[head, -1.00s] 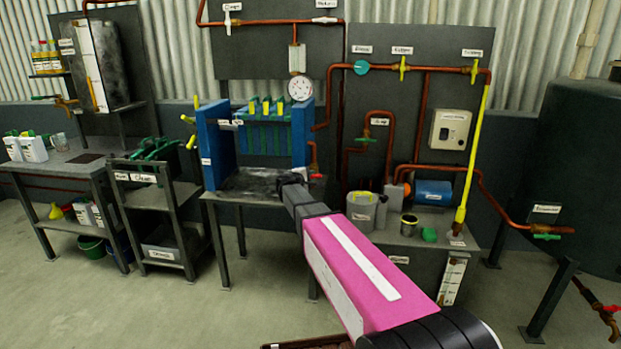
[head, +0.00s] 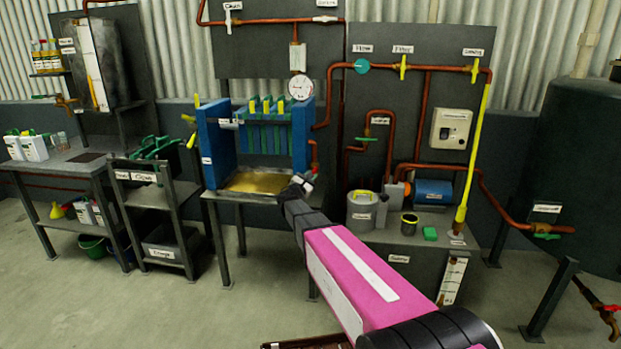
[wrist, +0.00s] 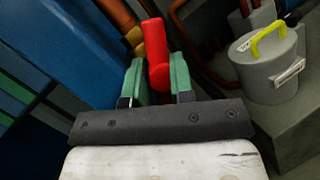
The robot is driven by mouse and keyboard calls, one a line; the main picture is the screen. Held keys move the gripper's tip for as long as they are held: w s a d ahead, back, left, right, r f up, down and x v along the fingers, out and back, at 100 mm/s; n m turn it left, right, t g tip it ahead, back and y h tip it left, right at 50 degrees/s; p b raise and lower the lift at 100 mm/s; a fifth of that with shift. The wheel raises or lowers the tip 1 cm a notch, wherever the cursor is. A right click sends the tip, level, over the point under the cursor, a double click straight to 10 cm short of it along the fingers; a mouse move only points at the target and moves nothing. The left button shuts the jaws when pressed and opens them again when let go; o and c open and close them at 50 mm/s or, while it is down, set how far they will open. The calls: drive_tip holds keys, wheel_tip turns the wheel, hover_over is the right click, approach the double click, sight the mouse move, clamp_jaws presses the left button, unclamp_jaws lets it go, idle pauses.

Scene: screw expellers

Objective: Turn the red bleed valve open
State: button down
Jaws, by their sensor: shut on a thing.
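The red bleed valve handle (wrist: 155,42) shows in the wrist view, standing up between my gripper's green fingers. It joins a brass fitting (wrist: 136,40) on a copper pipe. My gripper (wrist: 158,80) is shut on the lower part of the handle. In the head view my gripper (head: 303,183) is at the right front corner of the blue filter press (head: 217,155), below a short copper pipe (head: 314,152). The handle is mostly hidden by my gripper there.
A tray (head: 222,190) with golden liquid lies under the press. A grey lidded pot (head: 361,212) stands on the bench to the right; it also shows in the wrist view (wrist: 265,75). A pressure gauge (head: 301,88) hangs above.

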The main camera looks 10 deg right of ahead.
drive_tip(key=n+t, duration=0.1)
drive_tip(key=n, duration=0.1)
drive_tip(key=n+t, duration=0.1)
drive_tip(key=n, duration=0.1)
drive_tip(key=n+t+y, duration=0.1)
drive_tip(key=n, duration=0.1)
drive_tip(key=shift+s+d+f, duration=0.1)
drive_tip(key=shift+s+d, duration=0.05)
drive_tip(key=shift+d, duration=0.15)
drive_tip(key=shift+n, duration=0.6)
drive_tip(key=c, duration=1)
unclamp_jaws()
drive_tip(key=shift+c, duration=0.2)
drive_tip(key=v, duration=1)
drive_tip(key=shift+s+f, duration=0.15)
drive_tip(key=shift+s, duration=0.1)
drive_tip(key=shift+a, duration=0.1)
